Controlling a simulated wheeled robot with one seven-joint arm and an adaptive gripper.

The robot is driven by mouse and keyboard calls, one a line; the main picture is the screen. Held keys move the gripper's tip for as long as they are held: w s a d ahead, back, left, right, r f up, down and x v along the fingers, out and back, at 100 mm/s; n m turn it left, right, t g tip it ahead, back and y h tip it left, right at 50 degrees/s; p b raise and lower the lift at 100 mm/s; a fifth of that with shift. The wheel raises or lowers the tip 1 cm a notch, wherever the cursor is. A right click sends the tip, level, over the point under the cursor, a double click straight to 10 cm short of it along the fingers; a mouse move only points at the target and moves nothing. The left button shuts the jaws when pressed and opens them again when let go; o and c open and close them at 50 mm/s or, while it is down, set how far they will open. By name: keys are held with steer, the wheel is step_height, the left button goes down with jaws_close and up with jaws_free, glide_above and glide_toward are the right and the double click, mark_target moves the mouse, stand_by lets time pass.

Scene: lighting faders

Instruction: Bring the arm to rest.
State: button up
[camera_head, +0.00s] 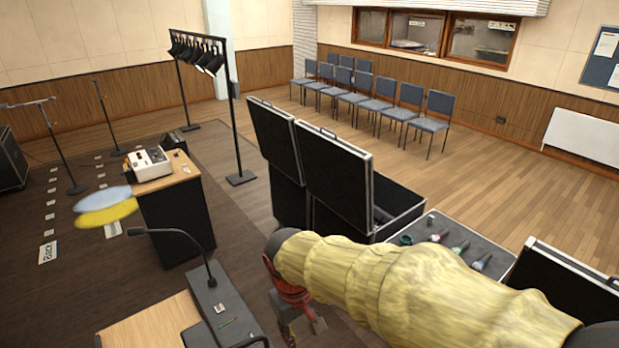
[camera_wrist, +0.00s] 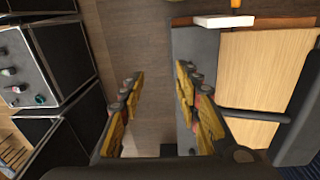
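My arm, in a pale yellow padded sleeve (camera_head: 400,285), reaches across the lower right of the head view. My gripper (camera_head: 297,314) hangs from its end, just right of the grey panel of a desk. In the wrist view my gripper (camera_wrist: 157,90) has its two yellow-padded fingers spread apart. Nothing is between them but dark floor well below. The fingers appear clear of the desk, though the right one overlaps the grey panel in the wrist view.
The desk's grey panel (camera_head: 218,300) carries a gooseneck microphone (camera_head: 180,232). Open black cases (camera_head: 335,175) stand behind the arm. A tray of microphones (camera_head: 425,232) lies right of them. A box with controls (camera_head: 149,164) sits on a wooden stand. Floor (camera_head: 500,180) is clear beyond.

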steer(key=s+d+f+m+t+b, duration=0.2)
steer(key=s+d+f+b, duration=0.3)
steer(key=d+b, duration=0.5)
steer(key=s+d+f+m+t+b, duration=0.3)
steer(key=s+d+f+b, duration=0.3)
steer(key=d+b, duration=0.4)
steer(key=shift+s+d+m+y+b, duration=0.2)
steer(key=shift+s+m+y+b, duration=0.15)
steer(key=shift+m+b, duration=0.8)
steer(key=shift+n, duration=0.25)
